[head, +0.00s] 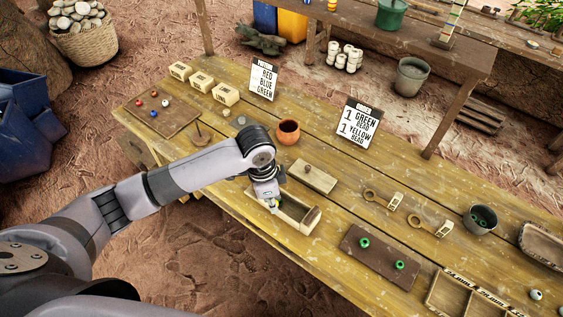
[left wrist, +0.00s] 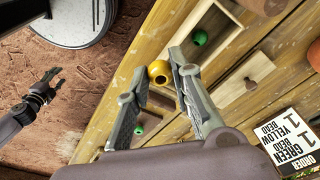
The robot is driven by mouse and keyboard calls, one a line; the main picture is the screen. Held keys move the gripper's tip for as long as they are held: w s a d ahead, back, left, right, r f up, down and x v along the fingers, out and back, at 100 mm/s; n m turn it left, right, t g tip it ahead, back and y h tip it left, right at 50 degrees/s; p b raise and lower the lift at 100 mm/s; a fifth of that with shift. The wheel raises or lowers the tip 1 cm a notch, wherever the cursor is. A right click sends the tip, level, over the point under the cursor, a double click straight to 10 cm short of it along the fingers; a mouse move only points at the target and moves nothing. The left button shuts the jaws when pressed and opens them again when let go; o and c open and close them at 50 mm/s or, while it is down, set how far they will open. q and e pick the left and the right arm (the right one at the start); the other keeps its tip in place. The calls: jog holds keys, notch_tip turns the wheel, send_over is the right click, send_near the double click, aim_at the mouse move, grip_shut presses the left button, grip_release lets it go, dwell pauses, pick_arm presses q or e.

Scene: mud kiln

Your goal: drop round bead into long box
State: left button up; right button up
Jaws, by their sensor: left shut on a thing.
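The long box (head: 307,222) is a narrow open wooden box near the table's front edge; it also shows in the left wrist view (left wrist: 233,20). A green bead (left wrist: 200,37) lies inside it. My left gripper (head: 272,204) points down at the box. In the left wrist view, its fingertips (left wrist: 164,75) are shut on a round yellow bead (left wrist: 159,72), which appears above or beside the box; the exact height is unclear. Two green beads (head: 364,243) (head: 400,265) sit on a dark board (head: 378,262). My right gripper (left wrist: 52,80) is open and empty, away from the table.
A wooden lid with a knob (head: 318,181) lies behind the box. A clay pot (head: 288,132) and an order sign (head: 360,125) reading 1 green bead, 1 yellow bead stand farther back. Wooden gauges (head: 384,200), a metal cup (head: 480,219) and a divided tray (head: 447,294) are to the right.

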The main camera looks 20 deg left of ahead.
pick_arm(q)
jog(key=w+r+m+p, duration=0.2)
jog(key=w+r+m, duration=0.2)
jog(key=w, duration=0.2)
jog(key=shift+m+g, duration=0.3)
jog(key=shift+m, duration=0.1)
jog(key=f+b, duration=0.6)
jog(key=b, duration=0.1)
jog(key=shift+w+a, duration=0.1)
jog(key=shift+a, duration=0.15)
pick_arm(e)
jog(key=f, duration=0.3)
jog(key=shift+a+f, duration=0.25)
jog(key=shift+f, duration=0.15)
pick_arm(q)
jog(key=shift+r, duration=0.1)
pick_arm(e)
jog(key=shift+a, duration=0.15)
pick_arm(q)
jog(key=o, duration=0.9)
pick_arm(e)
jog(key=shift+a, duration=0.2)
